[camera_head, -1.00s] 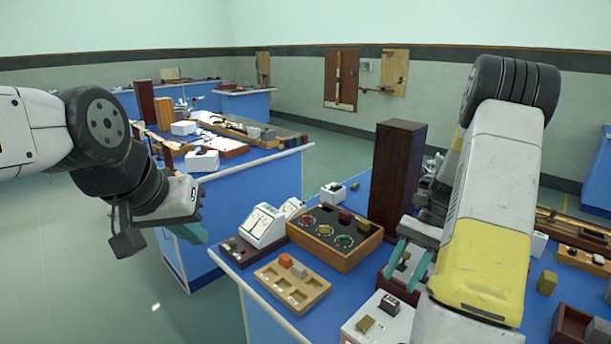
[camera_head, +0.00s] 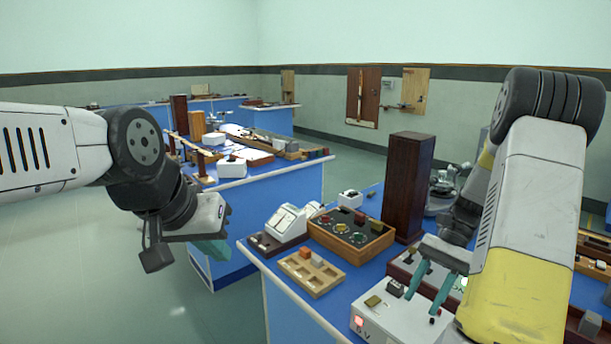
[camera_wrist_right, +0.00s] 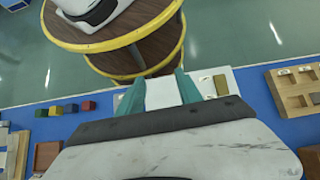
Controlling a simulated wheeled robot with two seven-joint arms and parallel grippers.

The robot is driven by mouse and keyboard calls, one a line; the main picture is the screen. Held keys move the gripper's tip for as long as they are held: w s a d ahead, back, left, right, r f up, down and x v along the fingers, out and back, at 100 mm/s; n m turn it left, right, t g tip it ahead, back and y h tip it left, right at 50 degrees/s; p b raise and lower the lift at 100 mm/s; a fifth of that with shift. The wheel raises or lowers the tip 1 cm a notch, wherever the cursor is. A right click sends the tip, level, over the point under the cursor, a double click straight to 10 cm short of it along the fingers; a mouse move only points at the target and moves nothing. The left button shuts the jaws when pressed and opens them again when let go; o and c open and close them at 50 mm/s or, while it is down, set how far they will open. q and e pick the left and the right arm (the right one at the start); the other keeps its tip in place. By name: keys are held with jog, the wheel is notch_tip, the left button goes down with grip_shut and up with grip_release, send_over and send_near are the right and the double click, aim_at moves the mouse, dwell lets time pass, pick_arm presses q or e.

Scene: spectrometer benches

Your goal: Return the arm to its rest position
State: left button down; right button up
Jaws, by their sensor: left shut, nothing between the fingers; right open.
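My left gripper (camera_head: 222,250) hangs at the left in the head view, past the bench's near left corner. Its teal fingers are together and empty, with nothing touching them. My right gripper (camera_head: 422,302) is above the near part of the blue bench. Its two teal fingers are apart and point down over a white instrument (camera_head: 385,318) with small blocks on top. The right wrist view also shows the open fingers (camera_wrist_right: 160,88) with nothing held. The right forearm hides part of the bench at the right.
A tall dark wooden box (camera_head: 408,185) stands upright near the right gripper. A wooden case with coloured dials (camera_head: 350,232) and a pale compartment tray (camera_head: 311,272) lie to its left. Another blue bench (camera_head: 265,185) stands behind. Open floor (camera_head: 60,270) lies at the left.

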jog(key=s+a+r+n+t+h, duration=0.2)
jog(key=s+a+r+n+t, duration=0.2)
jog(key=r, duration=0.5)
jog(key=s+a+r+n+t+h, duration=0.2)
jog(key=s+a+r+n+t, duration=0.2)
jog(key=a+r+n+t, duration=0.2)
notch_tip(320, 180, up, 3)
jog(key=shift+s+a+r+t+h, duration=0.15)
jog(key=shift+a+t+h, duration=0.25)
jog(key=shift+a+t, duration=0.6)
